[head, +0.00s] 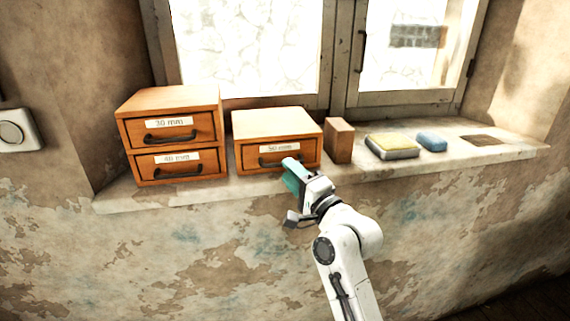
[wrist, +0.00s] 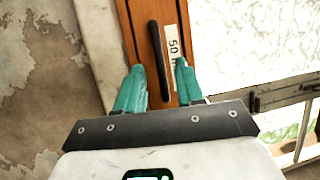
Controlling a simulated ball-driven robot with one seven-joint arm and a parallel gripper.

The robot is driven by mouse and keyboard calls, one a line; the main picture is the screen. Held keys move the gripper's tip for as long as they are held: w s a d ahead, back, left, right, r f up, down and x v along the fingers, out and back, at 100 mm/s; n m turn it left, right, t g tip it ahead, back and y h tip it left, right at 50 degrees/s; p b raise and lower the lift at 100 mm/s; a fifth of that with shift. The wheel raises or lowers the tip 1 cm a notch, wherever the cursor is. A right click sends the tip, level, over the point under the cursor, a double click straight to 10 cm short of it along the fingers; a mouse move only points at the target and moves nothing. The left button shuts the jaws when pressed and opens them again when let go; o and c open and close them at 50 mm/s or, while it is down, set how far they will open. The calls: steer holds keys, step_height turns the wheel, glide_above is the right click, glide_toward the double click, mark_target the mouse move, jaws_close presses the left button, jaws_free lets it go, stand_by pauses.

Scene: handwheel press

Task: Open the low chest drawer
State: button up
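The low chest (head: 275,122) is a wooden box with one drawer (head: 249,158), labelled 50 mm, on the window sill. The drawer looks shut. Its dark bar handle (head: 268,162) is partly hidden behind my gripper (head: 290,172) in the head view. In the wrist view, the handle (wrist: 158,50) runs upright between the two teal fingertips of my gripper (wrist: 159,68). The fingers are open, one to each side of the handle. A clear gap shows on both sides, and I cannot tell how far the fingertips are from the drawer front.
A taller two-drawer chest (head: 170,108), labelled 30 mm and 40 mm, stands to the left. A wooden block (head: 339,141) stands close on the right, then a yellow-topped sponge (head: 391,145) and a blue block (head: 432,141). The window is behind. Space before the sill (head: 220,187) is free.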

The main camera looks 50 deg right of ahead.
mark_target(265, 154)
steer(key=shift+x, duration=1.4)
jaws_close()
steer(key=shift+f, duration=0.1)
